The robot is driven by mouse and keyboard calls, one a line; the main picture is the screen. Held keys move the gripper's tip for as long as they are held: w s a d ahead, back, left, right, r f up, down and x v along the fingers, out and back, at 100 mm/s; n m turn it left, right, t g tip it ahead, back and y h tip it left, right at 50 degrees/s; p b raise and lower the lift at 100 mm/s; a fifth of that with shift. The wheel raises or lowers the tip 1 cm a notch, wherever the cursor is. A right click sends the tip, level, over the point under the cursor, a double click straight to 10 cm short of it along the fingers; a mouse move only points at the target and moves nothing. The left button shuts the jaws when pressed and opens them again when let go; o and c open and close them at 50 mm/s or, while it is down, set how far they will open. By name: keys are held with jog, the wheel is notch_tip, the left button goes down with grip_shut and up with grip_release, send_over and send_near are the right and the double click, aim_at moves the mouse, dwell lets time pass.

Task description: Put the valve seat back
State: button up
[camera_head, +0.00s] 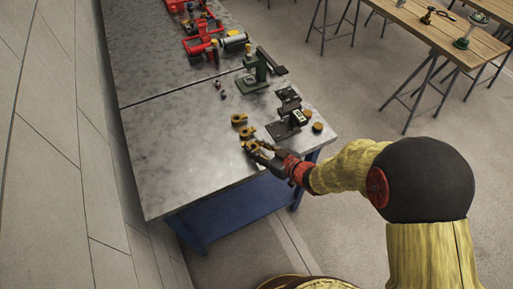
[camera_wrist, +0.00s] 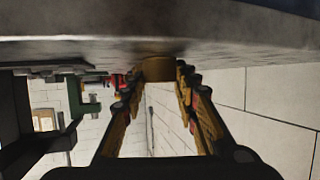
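A brass-coloured round part (camera_wrist: 159,69), which looks like the valve seat, sits against the bench top between my fingertips in the wrist view. My gripper (camera_wrist: 160,82) has one finger on each side of it, very close. I cannot tell whether the fingers press on it or stand slightly apart. In the head view my gripper (camera_head: 258,148) is low over the near right part of the bench, and the part between its fingers is hard to separate from them. Two more brass-coloured parts (camera_head: 239,119) (camera_head: 247,131) lie just beyond it.
A dark fixture (camera_head: 288,121) stands right of my gripper, with a small brass-coloured disc (camera_head: 317,127) beside it. A green press-like stand (camera_head: 254,74) and red equipment (camera_head: 203,42) are farther back. The metal bench (camera_head: 180,150) is clear to the left.

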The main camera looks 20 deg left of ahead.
jog(key=o, duration=0.4)
jog(key=shift+r, duration=0.1)
jog(key=shift+d+r, duration=0.15)
jog(key=shift+r, duration=0.05)
jog(key=p+v, duration=0.3)
jog(key=v, duration=0.8)
jog(key=shift+s+d+r, duration=0.2)
jog(key=shift+s+d, duration=0.05)
jog(key=shift+d, duration=0.05)
